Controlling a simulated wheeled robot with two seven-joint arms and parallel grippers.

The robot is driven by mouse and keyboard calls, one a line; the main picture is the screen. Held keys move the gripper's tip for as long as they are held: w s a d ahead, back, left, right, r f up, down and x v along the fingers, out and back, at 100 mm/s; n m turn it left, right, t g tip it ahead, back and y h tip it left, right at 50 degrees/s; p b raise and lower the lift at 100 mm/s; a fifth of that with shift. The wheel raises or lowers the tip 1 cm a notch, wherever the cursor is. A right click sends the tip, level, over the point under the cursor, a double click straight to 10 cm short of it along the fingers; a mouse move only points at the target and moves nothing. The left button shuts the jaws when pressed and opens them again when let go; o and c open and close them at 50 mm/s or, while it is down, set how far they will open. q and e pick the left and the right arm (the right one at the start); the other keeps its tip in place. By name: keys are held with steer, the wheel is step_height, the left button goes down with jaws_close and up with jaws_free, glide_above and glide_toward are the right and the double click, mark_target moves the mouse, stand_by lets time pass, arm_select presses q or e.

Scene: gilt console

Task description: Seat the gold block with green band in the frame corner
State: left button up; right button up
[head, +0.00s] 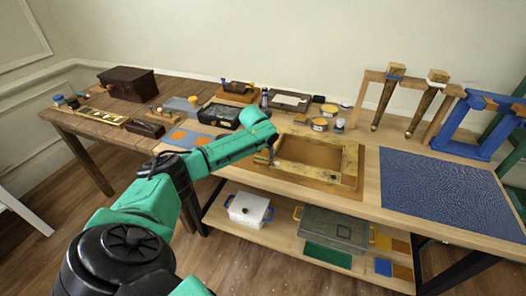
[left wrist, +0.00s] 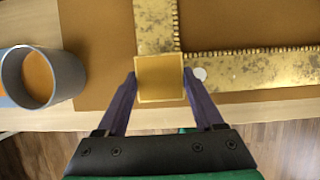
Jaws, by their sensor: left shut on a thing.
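The gilt frame (head: 350,165) lies on a brown mat on the wooden bench in the head view. In the left wrist view, one ornate frame bar (left wrist: 157,25) runs up and another bar (left wrist: 258,68) runs right from the corner. My left gripper (left wrist: 159,80) is shut on the gold block (left wrist: 160,77), which shows as a plain gold square over the corner. Its green band is not visible. I cannot tell whether the block touches the frame or is above it. My right gripper is not in view.
A grey cup with orange contents (left wrist: 40,78) stands left of the gripper in the wrist view. A small white round thing (left wrist: 200,73) is just right of the block. A blue mat (head: 445,190) lies at the right. Tins and boxes line the back.

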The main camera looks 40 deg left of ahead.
arm_select(q)
steer(key=shift+f, duration=0.2)
stand_by(0.6)
steer(key=o, duration=1.4)
steer(key=shift+r, duration=0.15)
steer(key=v, duration=1.4)
steer(key=shift+s+r+b, duration=0.15)
steer(key=shift+b, duration=0.25)
steer(key=shift+d, duration=0.1)
